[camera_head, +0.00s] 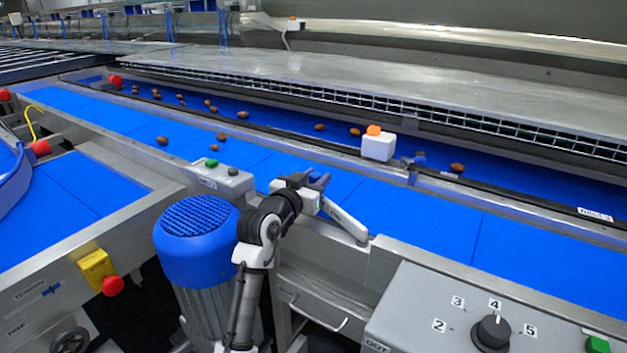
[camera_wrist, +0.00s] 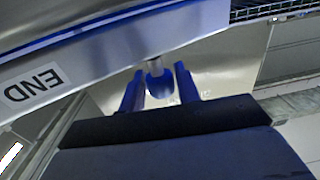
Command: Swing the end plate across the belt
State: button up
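The end plate (camera_head: 343,218) is a pale metal bar with a label, angled at the near edge of the blue belt (camera_head: 405,212). In the wrist view the plate (camera_wrist: 95,62) crosses the upper left and carries an upside-down "END" label. A blue knob (camera_wrist: 160,84) on a short metal post stands out from it. My gripper (camera_head: 318,183) is at the plate's far-left end, over the belt edge. In the wrist view my gripper's blue fingers (camera_wrist: 160,88) lie on either side of the knob. Whether they press on it is unclear.
A blue motor (camera_head: 197,232) stands left of my arm. A small button box (camera_head: 221,176) sits on the near rail. A grey control panel (camera_head: 440,312) with a dial is at front right. Brown dates (camera_head: 243,115) lie on the belts. A white box (camera_head: 378,147) stands on the divider.

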jog(key=shift+o, duration=1.4)
jog(key=shift+s, duration=0.1)
jog(key=b+v, duration=0.3)
jog(key=v, duration=1)
jog(key=shift+s+a, duration=0.2)
jog(key=shift+s, duration=0.05)
